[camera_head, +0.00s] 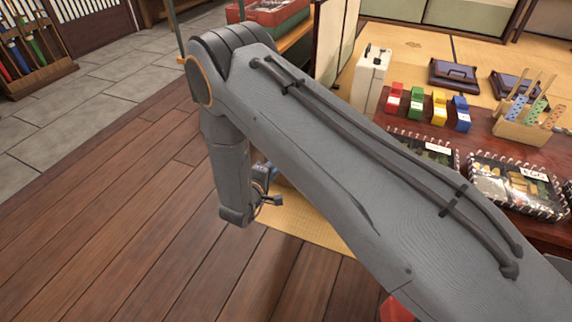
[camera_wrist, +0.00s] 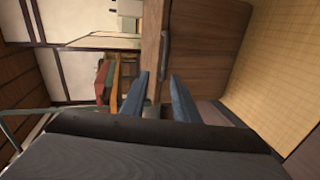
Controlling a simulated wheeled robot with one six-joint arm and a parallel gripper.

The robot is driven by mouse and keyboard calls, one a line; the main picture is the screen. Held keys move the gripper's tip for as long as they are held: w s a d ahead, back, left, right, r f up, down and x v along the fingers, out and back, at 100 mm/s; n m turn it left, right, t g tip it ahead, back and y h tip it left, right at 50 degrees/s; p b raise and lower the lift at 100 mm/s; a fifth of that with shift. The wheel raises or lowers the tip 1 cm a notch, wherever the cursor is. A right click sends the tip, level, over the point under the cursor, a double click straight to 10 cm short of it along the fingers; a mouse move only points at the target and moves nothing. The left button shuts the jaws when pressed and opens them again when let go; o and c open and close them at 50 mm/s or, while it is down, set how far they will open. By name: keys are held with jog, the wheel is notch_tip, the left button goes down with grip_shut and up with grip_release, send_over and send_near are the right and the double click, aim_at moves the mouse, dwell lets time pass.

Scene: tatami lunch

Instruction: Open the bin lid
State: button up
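My gripper (camera_wrist: 160,76) shows in the wrist view as two blue fingers standing apart, with a gap between them. Beyond the fingertips is a brown wooden panel (camera_wrist: 205,40), which may be the bin or its lid. A slim dark bar like a handle (camera_wrist: 165,48) runs along the panel beside a narrower wooden strip (camera_wrist: 151,45). The bar lies in line with the gap, and I cannot tell whether the fingers touch it. In the head view my gripper (camera_head: 271,200) is small beside my wrist, and my arm hides what is behind it. No bin is clearly visible there.
A low table (camera_head: 470,147) at the right holds several coloured blocks, trays and a wooden stand (camera_head: 522,131). A white box (camera_head: 372,72) stands beside it. A red crate (camera_head: 283,14) sits on a bench behind. The wooden floor at the left is clear.

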jog(key=b+x, duration=0.1)
jog(key=x, duration=0.1)
jog(key=b+x, duration=0.1)
jog(key=x, duration=0.2)
jog(key=f+b+x, duration=0.1)
jog(key=x, duration=0.1)
jog(key=shift+w+d+b, duration=0.15)
jog(key=shift+d+b, duration=0.25)
jog(key=shift+d, duration=0.05)
jog(key=shift+c, duration=0.5)
grip_shut()
